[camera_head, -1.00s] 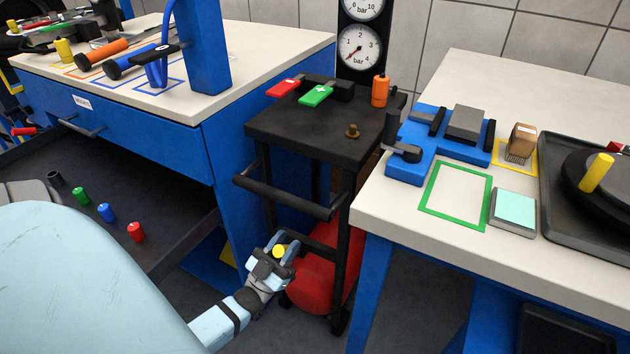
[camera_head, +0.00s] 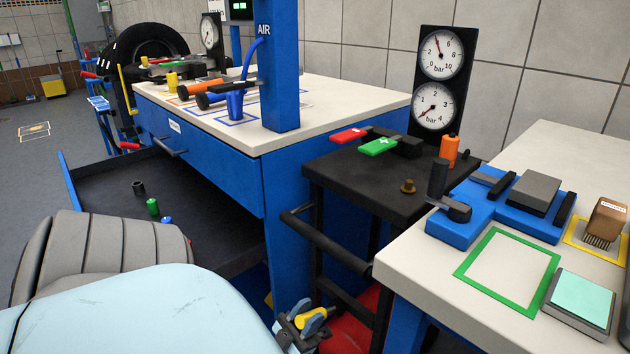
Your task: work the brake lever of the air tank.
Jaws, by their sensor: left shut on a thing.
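The red air tank (camera_head: 345,336) shows at the bottom middle, low in the black cart, and most of it is hidden by the cart's frame and my gripper. My left gripper (camera_head: 311,317) is down at the cart's lower left, beside the tank. It is shut on a yellow-ended part (camera_head: 316,313), which appears to be the brake lever; the fingers hide most of it. My right gripper is not in view.
The black cart (camera_head: 350,190) has a push bar (camera_head: 325,240) just above my gripper. The blue bench with its open drawer (camera_head: 165,195) stands left, the white-topped bench (camera_head: 425,265) right. Two dials (camera_head: 435,80) stand behind the cart.

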